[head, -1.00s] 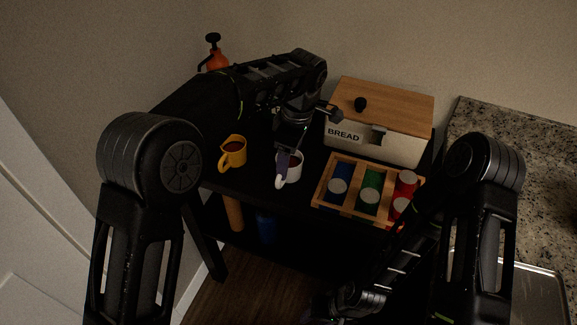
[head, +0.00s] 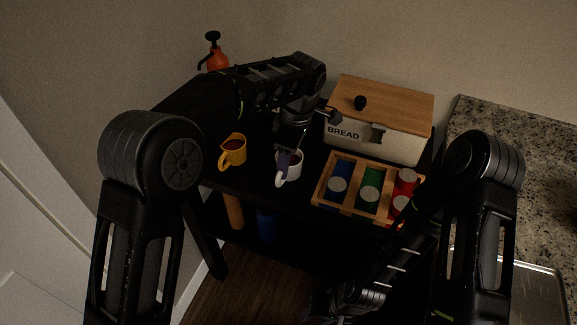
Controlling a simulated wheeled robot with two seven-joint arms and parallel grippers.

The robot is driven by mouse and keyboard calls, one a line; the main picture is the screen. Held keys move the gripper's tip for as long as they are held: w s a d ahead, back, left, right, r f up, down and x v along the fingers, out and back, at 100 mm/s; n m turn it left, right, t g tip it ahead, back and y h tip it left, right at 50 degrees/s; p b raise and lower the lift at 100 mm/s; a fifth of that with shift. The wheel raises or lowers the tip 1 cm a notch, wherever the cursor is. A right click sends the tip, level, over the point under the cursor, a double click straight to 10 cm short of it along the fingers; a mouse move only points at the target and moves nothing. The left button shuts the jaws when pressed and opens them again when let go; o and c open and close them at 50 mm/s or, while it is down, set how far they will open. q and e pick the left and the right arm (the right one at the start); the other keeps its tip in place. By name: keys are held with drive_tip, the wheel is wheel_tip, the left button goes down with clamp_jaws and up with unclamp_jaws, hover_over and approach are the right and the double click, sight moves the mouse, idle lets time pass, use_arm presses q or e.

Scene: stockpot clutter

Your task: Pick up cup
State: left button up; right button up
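A white cup (head: 294,168) with dark contents stands on the black table, its handle toward the front left. A yellow cup (head: 233,154) with dark contents stands to its left. My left gripper (head: 287,158) reaches down from above at the white cup, with a purple-grey finger part over the cup's left side near the handle. The arm and cup rim hide the other finger, so its grip is unclear. My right gripper (head: 338,317) is low at the bottom edge, dark and partly cut off, away from both cups.
A white bread box (head: 355,145) with a wooden lid stands at the back right. In front of it is a wooden tray (head: 347,212) with blue, green and red cans. An orange spray bottle (head: 216,60) is behind my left arm. A granite counter (head: 500,125) is at the right.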

use_arm(q)
drive_tip(key=c, duration=0.8)
drive_tip(key=shift+r, duration=0.2)
drive_tip(key=shift+r, duration=1.65)
wheel_tip(320, 180, up, 6)
drive_tip(key=p, duration=0.3)
drive_tip(key=shift+r, duration=0.2)
